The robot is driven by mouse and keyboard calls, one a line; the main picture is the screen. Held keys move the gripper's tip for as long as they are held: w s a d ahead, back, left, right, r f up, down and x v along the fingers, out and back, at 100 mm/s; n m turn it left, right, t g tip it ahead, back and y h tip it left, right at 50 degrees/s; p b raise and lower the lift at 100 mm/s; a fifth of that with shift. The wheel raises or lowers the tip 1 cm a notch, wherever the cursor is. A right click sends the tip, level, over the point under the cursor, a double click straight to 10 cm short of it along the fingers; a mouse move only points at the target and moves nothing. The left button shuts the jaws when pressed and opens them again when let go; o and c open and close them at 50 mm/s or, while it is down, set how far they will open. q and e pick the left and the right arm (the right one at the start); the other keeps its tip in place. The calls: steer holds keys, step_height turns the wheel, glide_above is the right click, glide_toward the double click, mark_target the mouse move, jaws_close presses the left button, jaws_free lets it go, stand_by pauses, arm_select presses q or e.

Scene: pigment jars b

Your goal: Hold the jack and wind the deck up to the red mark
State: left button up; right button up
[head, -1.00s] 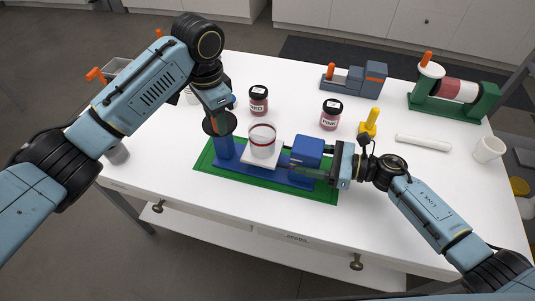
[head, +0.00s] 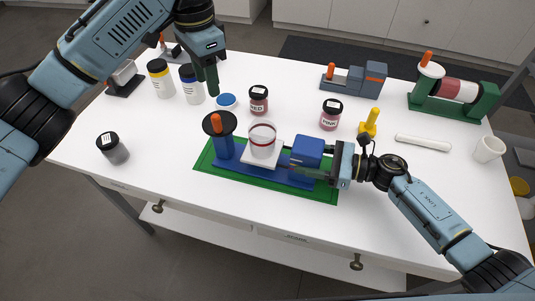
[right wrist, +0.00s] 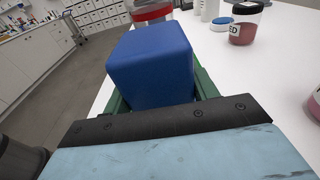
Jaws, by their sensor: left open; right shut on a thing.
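The jack stands on a green mat (head: 215,172), with a blue base (head: 272,178), a white deck (head: 253,157) and a blue block (head: 306,150) at its right end. A glass with a red band (head: 262,140) sits on the deck. At the left end, a blue post carries a dark crank wheel (head: 218,124) with an orange knob (head: 216,121). My right gripper (head: 309,170) is shut on the blue block, which fills the right wrist view (right wrist: 152,65). My left gripper (head: 208,80) is open, empty and raised beyond the crank. I cannot clearly make out the red mark on the jack.
Red (head: 259,100) and pink (head: 331,115) jars stand behind the jack. A dark-lidded jar (head: 113,148) stands left. A yellow object (head: 369,123) is close to my right gripper. The table front is clear.

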arm_select(q)
steer(key=shift+r, duration=0.3)
arm_select(e)
steer(key=shift+s+f, duration=0.2)
steer(key=shift+f, duration=0.3)
steer(key=o, duration=0.9)
steer(key=shift+c, duration=0.2)
steer(key=o, duration=0.5)
steer(key=shift+w+r, duration=0.1)
steer(key=shift+r, duration=0.05)
steer(key=shift+c, duration=0.2)
steer(key=shift+r, duration=0.15)
steer(key=v, duration=1.2)
